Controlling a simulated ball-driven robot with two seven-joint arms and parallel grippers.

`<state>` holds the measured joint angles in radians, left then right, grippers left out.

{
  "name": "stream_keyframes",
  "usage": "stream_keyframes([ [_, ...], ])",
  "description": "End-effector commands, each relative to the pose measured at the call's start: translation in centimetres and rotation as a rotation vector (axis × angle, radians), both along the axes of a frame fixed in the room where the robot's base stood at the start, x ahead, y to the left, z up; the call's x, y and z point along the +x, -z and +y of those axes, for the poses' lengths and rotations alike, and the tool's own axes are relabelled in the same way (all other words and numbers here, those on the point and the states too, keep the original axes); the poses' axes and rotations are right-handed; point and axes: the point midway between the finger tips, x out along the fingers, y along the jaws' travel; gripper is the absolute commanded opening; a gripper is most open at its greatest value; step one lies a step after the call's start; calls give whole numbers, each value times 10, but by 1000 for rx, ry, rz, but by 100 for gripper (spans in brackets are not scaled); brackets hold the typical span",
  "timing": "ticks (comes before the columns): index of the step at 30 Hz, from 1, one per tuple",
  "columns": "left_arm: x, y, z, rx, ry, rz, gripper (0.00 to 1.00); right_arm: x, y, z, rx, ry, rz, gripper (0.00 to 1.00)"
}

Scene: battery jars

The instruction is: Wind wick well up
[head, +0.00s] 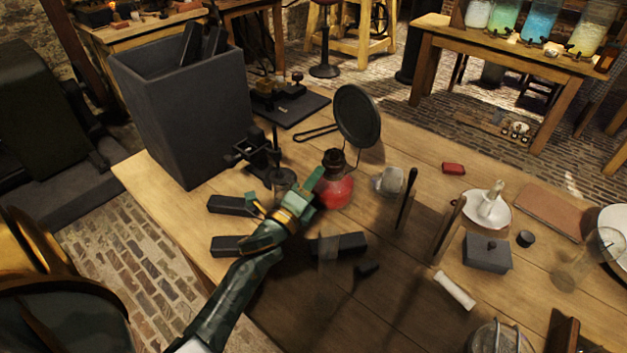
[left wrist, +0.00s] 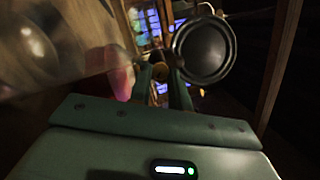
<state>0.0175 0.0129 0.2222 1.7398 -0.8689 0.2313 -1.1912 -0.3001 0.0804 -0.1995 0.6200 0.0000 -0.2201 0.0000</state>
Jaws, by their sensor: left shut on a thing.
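A lamp with a red round bowl (head: 337,192) and a dark collar (head: 334,160) stands upright on the wooden table. My left gripper (head: 314,184) reaches the lamp's left side, close below the collar. It is shut on a small round knob, which the left wrist view shows as a brownish disc (left wrist: 160,72) between the fingertips. The fingers hide most of the knob in the head view. The red bowl (left wrist: 122,80) shows left of the fingers in the left wrist view. I cannot make out the wick itself. My right gripper is not in view.
A dark round pan-like disc (head: 357,115) on a stand is just behind the lamp. A glass mug (head: 388,181) stands close on its right. A black clamp device (head: 255,150) and dark blocks (head: 232,205) are to the left. A tall grey bin (head: 185,110) stands at the far-left corner.

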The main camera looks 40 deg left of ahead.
Motion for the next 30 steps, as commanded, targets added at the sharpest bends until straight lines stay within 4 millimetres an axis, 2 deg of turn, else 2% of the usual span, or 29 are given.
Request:
stream_keyframes([
  [7,0,2,-1,-1,3,4,0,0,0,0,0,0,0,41],
  [8,0,2,-1,-2,3,4,27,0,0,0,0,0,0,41],
  [9,0,2,-1,-2,3,4,38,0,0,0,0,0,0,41],
  [10,0,2,-1,-2,2,4,41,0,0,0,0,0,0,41],
  [20,0,-5,0,-1,1,0,41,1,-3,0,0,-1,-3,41],
  [23,0,-21,-1,2,3,-3,41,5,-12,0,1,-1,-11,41],
  [25,0,-38,-2,2,4,-4,41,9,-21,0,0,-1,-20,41],
  [30,-28,-76,-18,-1,4,-3,41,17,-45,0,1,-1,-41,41],
])
